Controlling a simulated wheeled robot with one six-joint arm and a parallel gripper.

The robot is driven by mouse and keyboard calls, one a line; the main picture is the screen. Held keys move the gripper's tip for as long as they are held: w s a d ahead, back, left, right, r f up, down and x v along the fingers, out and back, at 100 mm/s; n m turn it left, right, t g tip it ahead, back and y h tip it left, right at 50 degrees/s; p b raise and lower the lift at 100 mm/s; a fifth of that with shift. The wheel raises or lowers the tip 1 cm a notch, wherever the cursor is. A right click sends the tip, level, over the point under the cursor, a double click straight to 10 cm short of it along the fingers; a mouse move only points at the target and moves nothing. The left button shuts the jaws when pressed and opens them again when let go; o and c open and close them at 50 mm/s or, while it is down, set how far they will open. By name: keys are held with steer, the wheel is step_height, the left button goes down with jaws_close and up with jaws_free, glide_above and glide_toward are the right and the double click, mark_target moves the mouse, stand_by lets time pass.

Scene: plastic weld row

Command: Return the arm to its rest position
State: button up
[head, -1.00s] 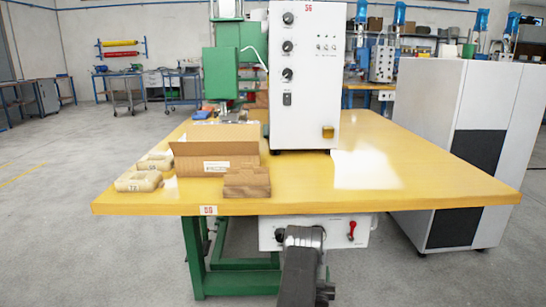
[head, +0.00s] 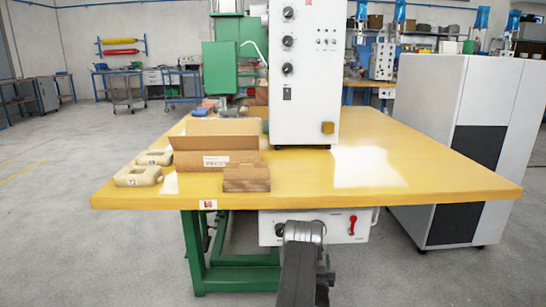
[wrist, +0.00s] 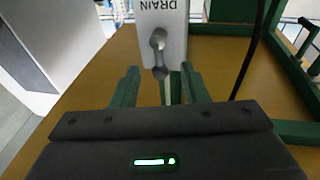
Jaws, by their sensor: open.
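My gripper (wrist: 160,86) shows in the wrist view with its two dark green fingers apart and nothing held between them. Beyond the fingertips is a white box (wrist: 174,14) marked DRAIN, with a grey metal fitting on its face. I cannot tell whether the fingers touch the fitting; they look apart from it. In the head view my dark arm reaches up from the bottom middle, in front of a white box (head: 338,229) with a red lever (head: 352,225) under the tabletop. The gripper itself is hidden in the head view.
The yellow worktable (head: 430,187) overhangs the white box. On it stand an open cardboard box (head: 215,143), a small brown box (head: 246,179), beige parts (head: 138,176) and a white control unit (head: 304,75). A white cabinet (head: 410,110) stands right. Floor at left is clear.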

steer(key=shift+w+d+r+m+g+h, duration=0.1)
steer(key=shift+w+d+m+g+h, duration=0.15)
steer(key=shift+m, duration=0.4)
steer(key=shift+w+d+m+g, duration=0.1)
steer(key=shift+w+m, duration=0.25)
steer(key=shift+m, duration=0.35)
steer(key=shift+w+d+r+m+g+h, duration=0.1)
steer(key=shift+w+d+m+g+h, duration=0.15)
steer(key=shift+m, duration=0.4)
steer(key=shift+a, duration=0.15)
